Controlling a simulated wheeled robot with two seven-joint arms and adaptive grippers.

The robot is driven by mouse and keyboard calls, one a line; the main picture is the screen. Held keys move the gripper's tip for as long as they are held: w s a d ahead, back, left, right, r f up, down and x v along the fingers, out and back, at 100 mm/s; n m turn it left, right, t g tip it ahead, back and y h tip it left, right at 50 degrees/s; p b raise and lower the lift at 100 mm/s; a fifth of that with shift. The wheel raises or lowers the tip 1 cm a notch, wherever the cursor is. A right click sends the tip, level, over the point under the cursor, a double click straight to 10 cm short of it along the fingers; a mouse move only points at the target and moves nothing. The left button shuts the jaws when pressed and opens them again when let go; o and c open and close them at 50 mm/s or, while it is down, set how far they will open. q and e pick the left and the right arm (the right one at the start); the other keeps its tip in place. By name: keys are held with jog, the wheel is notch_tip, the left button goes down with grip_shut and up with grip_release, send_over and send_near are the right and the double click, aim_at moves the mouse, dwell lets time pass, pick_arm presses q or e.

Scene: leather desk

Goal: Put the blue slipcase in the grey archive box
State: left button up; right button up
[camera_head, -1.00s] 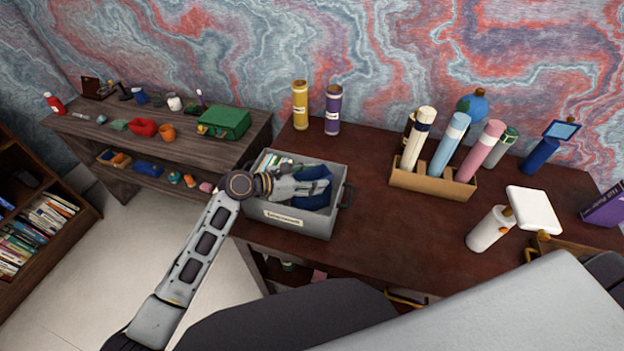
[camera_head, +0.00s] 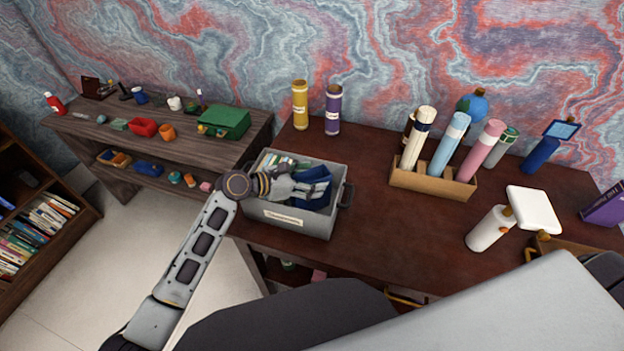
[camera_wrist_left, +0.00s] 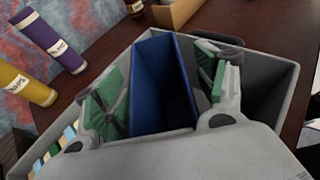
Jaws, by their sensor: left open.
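The blue slipcase (camera_head: 317,173) stands inside the grey archive box (camera_head: 290,222) on the dark desk. In the left wrist view the slipcase (camera_wrist_left: 165,82) looks upright, with its open side towards the camera, between the grey walls of the box (camera_wrist_left: 268,82). My left gripper (camera_head: 318,188) reaches into the box from the left. Its green-padded fingers (camera_wrist_left: 160,88) are open, one on each side of the slipcase, with gaps visible. The bottom of the slipcase is hidden, so its contact with the box floor cannot be seen. My right gripper is not in view.
Several thin items lie in the left part of the box. Yellow (camera_head: 300,104) and purple (camera_head: 333,108) tubes stand behind it. A cardboard holder (camera_head: 432,188) with tubes stands to the right. Desk space between box and holder is clear. A side table (camera_head: 185,148) is at left.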

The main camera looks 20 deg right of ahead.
pick_arm(q)
jog(key=v, duration=1.1)
jog(key=shift+a, duration=0.15)
dwell(0.6)
